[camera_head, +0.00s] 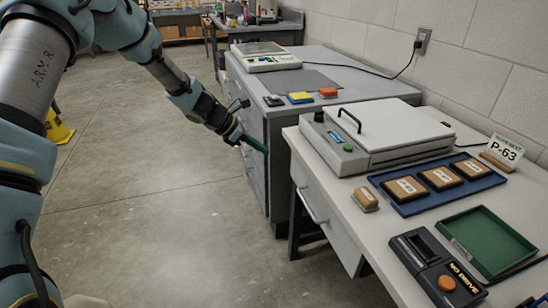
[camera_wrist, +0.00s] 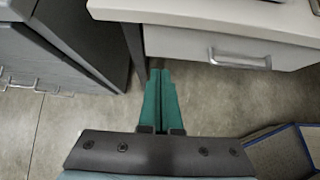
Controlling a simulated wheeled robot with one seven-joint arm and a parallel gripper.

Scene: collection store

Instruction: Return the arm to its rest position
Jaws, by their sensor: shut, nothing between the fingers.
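My arm reaches from the left edge of the head view out over the aisle floor. My gripper (camera_head: 262,147) hangs beside the front of the grey cabinet, left of the white table. In the wrist view the green fingers of my gripper (camera_wrist: 160,80) lie together with nothing between them. They point toward the gap between the grey cabinet (camera_wrist: 85,35) and the white drawer (camera_wrist: 225,47). I cannot tell from these views whether the fingertips touch the cabinet.
The white table (camera_head: 350,205) holds a press-like device (camera_head: 370,140), a blue tray (camera_head: 408,207) with labelled blocks, a green tray (camera_head: 485,240) and a black device with an orange button (camera_head: 440,275). The concrete floor (camera_head: 150,190) is open. A yellow object (camera_head: 58,128) stands far left.

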